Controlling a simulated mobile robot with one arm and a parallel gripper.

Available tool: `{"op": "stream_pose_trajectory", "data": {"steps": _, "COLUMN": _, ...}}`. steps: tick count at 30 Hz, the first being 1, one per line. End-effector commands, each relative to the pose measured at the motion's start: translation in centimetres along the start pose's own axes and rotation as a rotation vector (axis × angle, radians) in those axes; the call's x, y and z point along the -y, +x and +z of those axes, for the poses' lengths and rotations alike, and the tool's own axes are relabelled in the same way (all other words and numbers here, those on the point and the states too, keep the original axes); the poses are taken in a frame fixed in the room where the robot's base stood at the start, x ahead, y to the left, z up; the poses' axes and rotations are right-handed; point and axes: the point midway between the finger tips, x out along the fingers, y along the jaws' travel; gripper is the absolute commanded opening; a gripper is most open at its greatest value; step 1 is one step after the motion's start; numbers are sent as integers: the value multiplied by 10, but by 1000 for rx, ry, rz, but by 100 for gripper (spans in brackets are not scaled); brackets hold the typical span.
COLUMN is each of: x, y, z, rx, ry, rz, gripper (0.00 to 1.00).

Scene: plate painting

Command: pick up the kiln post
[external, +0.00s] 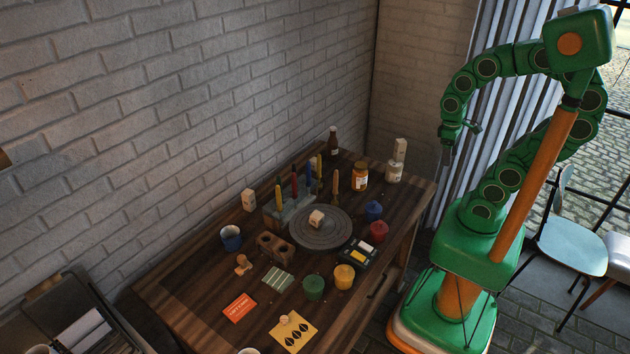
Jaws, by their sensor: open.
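Several pale cream blocks look like kiln posts, and I cannot tell for sure which one is meant. One tall block (400,149) stands upright on a white jar (394,173) at the back right of the table. Another block (248,200) stands upright at the left rear, near the brick wall. A shorter block (316,217) sits on the round grey turntable (334,238).
A rack of coloured upright tools (280,214) stands behind the turntable. A brown bottle (333,142), an amber jar (360,177) and red, blue, yellow and green pots surround it. A wooden holder (276,248) and cards lie in front. The table's left front corner is mostly clear.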

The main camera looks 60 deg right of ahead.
Motion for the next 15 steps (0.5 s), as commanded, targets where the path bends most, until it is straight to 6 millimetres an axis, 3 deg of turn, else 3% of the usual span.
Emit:
{"op": "stream_pose_trajectory", "data": {"steps": 13, "x": -1, "y": -51, "z": 7, "rx": -10, "ry": 3, "rz": 4, "gripper": 72}}
{"op": "stream_pose_trajectory", "data": {"steps": 15, "x": 0, "y": -50, "z": 6, "rx": 0, "ry": 32, "rz": -12, "gripper": 72}}
